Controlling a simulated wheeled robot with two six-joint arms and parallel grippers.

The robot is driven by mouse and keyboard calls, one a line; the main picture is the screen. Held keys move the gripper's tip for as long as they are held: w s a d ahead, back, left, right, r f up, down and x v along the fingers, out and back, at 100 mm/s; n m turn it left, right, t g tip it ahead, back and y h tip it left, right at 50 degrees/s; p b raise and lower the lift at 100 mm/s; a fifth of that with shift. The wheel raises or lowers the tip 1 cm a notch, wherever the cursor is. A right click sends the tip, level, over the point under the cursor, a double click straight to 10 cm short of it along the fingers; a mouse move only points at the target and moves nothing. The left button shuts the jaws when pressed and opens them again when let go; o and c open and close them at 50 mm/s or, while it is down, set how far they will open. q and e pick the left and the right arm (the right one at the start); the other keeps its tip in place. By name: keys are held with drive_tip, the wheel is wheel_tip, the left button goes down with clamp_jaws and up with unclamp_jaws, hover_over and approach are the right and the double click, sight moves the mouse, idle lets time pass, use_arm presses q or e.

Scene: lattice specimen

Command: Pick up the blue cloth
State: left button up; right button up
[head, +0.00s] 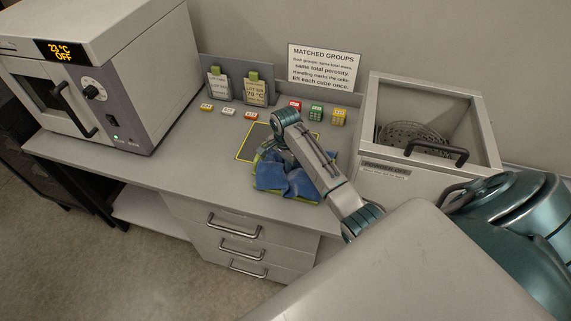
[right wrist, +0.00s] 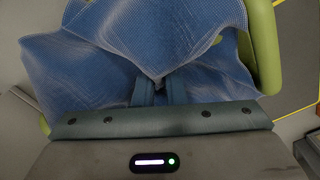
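The blue cloth (head: 285,182) lies crumpled over a yellow-green-edged object (head: 312,201) near the front edge of the bench. In the right wrist view, the blue cloth (right wrist: 110,55) fills much of the picture, with a yellow-green bar (right wrist: 263,45) beside it. My right gripper (right wrist: 158,88) has its fingers close together, with cloth folds drawn to a point between them. In the head view, my right gripper (head: 269,149) is at the cloth's far side, partly hidden by my arm. My left gripper is not in view.
A yellow-outlined dark mat (head: 244,148) lies behind the cloth. Several small coloured blocks, including a green one (head: 316,113), stand at the back near two tagged holders (head: 256,92). An oven (head: 100,75) stands left, a glass-lidded box (head: 425,115) right. The bench's left middle is clear.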

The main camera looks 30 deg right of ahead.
clamp_jaws()
wheel_tip(320, 180, up, 4)
drive_tip(key=p, duration=0.3)
drive_tip(key=shift+f, duration=0.2)
drive_tip(key=shift+w+r+b, duration=0.1)
drive_tip(key=shift+r+b, duration=0.3)
drive_tip(key=shift+b, duration=0.15)
wheel_tip(320, 180, up, 8)
drive_tip(key=shift+f, duration=0.15)
